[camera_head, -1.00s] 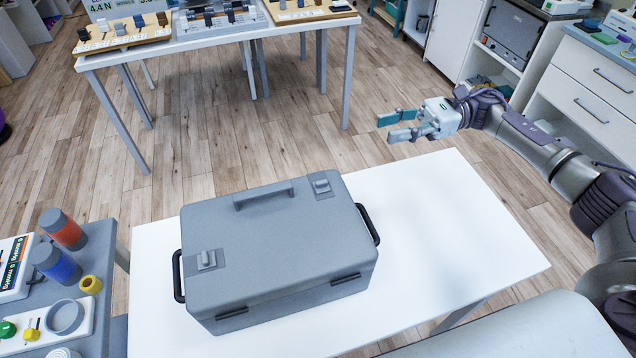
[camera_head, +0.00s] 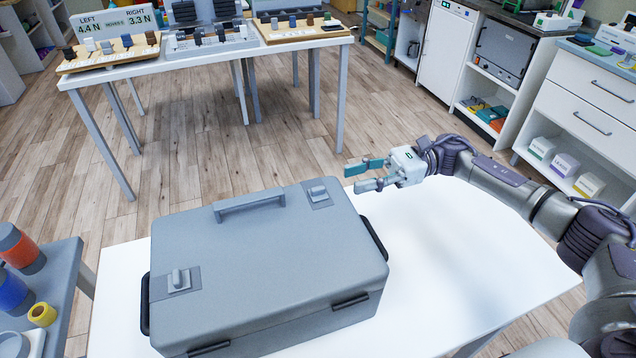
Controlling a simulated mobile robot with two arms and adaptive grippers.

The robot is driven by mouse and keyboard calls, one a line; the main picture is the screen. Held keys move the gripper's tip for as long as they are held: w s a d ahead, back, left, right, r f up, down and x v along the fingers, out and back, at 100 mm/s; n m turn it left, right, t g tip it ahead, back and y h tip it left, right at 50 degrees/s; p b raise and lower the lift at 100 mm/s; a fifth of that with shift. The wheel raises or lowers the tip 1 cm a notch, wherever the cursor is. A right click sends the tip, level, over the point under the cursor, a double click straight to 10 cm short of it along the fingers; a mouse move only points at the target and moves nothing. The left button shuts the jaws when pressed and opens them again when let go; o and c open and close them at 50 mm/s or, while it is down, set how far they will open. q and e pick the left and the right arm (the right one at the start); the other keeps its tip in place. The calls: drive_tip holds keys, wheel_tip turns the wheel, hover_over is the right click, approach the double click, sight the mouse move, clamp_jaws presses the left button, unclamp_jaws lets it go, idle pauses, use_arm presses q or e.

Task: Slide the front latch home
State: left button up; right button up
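A closed grey case (camera_head: 255,265) lies on a white table (camera_head: 455,235). Its lid carries a carry handle (camera_head: 249,205) along the far side. One small grey latch (camera_head: 179,280) sits on a plate near the lid's left end. Another latch (camera_head: 317,193) sits near the far right corner. I cannot tell which one is the front latch, or whether either is fully slid. My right gripper (camera_head: 366,176) is open and empty, its fingers pointing left, just beyond and right of the far right latch. It appears apart from the case. My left gripper is out of view.
Black side handles stick out at the case's right end (camera_head: 373,238) and left end (camera_head: 146,304). A grey side table (camera_head: 62,285) with several coloured containers stands at the left. The white table is bare right of the case. Another table (camera_head: 200,62) stands beyond.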

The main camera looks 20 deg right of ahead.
sight(318, 187)
drive_tip(key=a+p, duration=0.2)
drive_tip(key=a, duration=0.5)
drive_tip(key=shift+s+a+r, duration=0.1)
drive_tip(key=shift+s+a, duration=0.05)
drive_tip(key=shift+a, duration=0.75)
clamp_jaws()
